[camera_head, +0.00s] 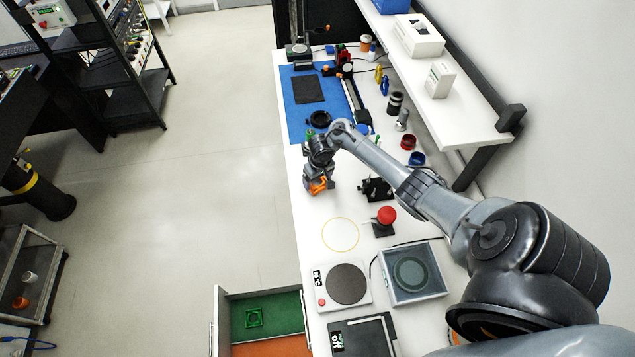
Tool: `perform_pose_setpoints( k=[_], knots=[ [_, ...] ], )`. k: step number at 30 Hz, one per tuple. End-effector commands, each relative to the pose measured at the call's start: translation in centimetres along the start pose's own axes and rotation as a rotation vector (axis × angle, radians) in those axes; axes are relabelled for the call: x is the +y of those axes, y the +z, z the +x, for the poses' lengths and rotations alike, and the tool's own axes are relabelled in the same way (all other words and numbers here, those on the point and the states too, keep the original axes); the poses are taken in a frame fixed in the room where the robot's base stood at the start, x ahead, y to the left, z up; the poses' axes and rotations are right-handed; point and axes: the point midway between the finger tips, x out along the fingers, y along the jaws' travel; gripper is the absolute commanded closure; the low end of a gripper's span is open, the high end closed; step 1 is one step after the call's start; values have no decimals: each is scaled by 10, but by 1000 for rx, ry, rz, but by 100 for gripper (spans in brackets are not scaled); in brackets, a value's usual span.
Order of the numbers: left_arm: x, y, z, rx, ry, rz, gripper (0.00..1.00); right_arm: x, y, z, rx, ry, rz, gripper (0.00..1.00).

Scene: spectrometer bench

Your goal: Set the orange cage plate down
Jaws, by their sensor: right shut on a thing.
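The orange cage plate (319,186) is at the end of my right arm, close to the front edge of the white bench. My right gripper (317,178) is shut on it; the wrist above hides part of the plate. I cannot tell whether the plate touches the bench top. A thin yellow circle (341,219) is marked on the bench, nearer than the gripper, and it is empty. My left gripper is not in view.
An open drawer (216,318) has a green and an orange section; a green square frame (254,317) lies in the green one. A red knob (386,215), a round-topped device (347,284) and a clear-lidded box (413,296) stand nearby. A shelf (450,110) overhangs the back.

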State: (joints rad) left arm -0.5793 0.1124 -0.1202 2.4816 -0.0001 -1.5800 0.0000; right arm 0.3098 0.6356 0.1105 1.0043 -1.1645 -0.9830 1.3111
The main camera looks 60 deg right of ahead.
Motion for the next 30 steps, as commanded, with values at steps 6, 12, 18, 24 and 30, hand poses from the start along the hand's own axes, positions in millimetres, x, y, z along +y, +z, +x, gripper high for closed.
perform_pose_setpoints(
  k=[6,12,18,24,30],
  knots=[
    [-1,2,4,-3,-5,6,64,0,1,11,2,0,0,50],
    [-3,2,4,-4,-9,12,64,0,1,11,2,-1,0,50],
    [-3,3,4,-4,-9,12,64,0,1,12,1,0,0,0],
    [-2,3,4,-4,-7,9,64,0,1,12,1,0,0,0],
    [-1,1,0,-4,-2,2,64,0,0,1,2,0,0,0]
  ],
)
